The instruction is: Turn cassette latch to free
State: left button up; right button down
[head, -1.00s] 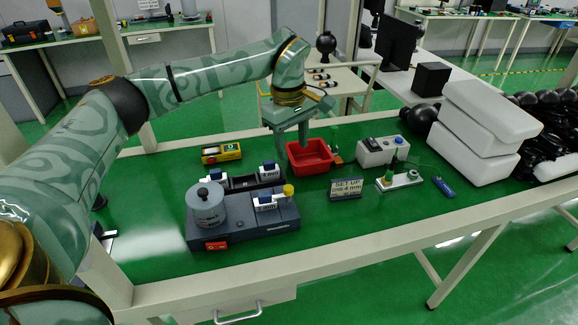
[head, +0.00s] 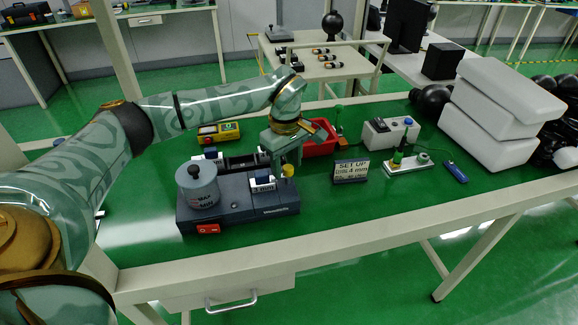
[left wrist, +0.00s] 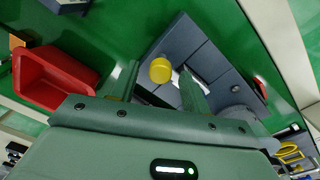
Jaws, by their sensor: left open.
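A dark grey machine (head: 240,207) stands on the green table, with a grey cylinder (head: 197,188) on its left end and a red switch (head: 208,229) in front. A white cassette (head: 262,183) sits on its right part. A small yellow knob (head: 288,170) stands at the machine's right end, likely the cassette latch. In the left wrist view the yellow knob (left wrist: 160,70) appears between the spread fingers. My left gripper (head: 282,165) is open, pointing down over that right end. Whether its fingers touch the knob is unclear. My right gripper is out of view.
A red bin (head: 322,147) stands just behind my left gripper. A sign reading "SET UP" (head: 351,171) stands right of the machine. A yellow device (head: 218,132) lies behind it. A grey box (head: 390,134) and white foam blocks (head: 500,115) are farther right. The front table strip is clear.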

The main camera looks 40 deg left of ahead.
pick_arm(q)
jog(key=shift+f, duration=0.15)
jog(key=c, duration=1)
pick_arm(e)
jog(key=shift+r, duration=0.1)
